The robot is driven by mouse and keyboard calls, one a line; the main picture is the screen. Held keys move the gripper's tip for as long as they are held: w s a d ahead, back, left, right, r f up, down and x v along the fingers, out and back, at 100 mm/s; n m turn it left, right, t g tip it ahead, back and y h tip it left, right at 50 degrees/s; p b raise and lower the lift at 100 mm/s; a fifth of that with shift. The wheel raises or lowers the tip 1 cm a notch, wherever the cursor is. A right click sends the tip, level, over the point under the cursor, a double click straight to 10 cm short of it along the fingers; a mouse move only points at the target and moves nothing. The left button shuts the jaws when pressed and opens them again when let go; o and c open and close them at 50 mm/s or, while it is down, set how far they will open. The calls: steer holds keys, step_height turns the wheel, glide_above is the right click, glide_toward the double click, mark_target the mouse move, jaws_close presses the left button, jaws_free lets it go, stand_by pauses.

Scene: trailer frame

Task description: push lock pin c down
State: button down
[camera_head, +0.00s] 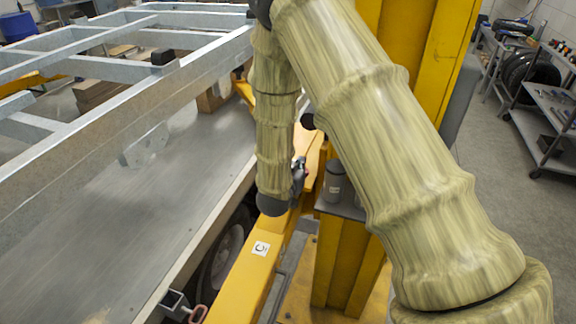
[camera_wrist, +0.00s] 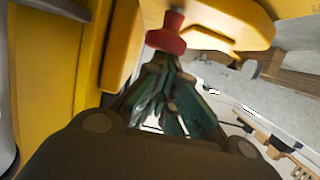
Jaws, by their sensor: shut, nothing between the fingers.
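The lock pin (camera_wrist: 167,36) shows in the wrist view as a red knob with a flared head, against a yellow lift part. My gripper (camera_wrist: 163,62) is shut and empty, with its dark green fingers drawn together. Its fingertips are right at the red knob's near end; I cannot tell whether they touch it. In the head view my gripper (camera_head: 299,172) is a small dark shape beside the yellow arm, mostly hidden by my arm. The pin is not visible there. A white label with a "C" (camera_head: 261,248) is on the yellow lift arm (camera_head: 240,285).
A yellow lift post (camera_head: 345,265) stands close right of my gripper, with a grey canister (camera_head: 334,181) on a small shelf. The galvanized trailer frame (camera_head: 150,90) lies left, over a grey deck (camera_head: 95,225). Open floor and a trolley (camera_head: 545,125) are far right.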

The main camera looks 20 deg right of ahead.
steer(key=shift+s, duration=0.1)
steer(key=shift+d+f, duration=0.1)
step_height(320, 180, up, 4)
steer(key=shift+r+p, duration=0.1)
steer(key=shift+p, duration=1.15)
steer(key=shift+r, duration=0.1)
steer(key=b+v, duration=0.4)
steer(key=v, duration=0.5)
steer(key=shift+s+a, duration=0.3)
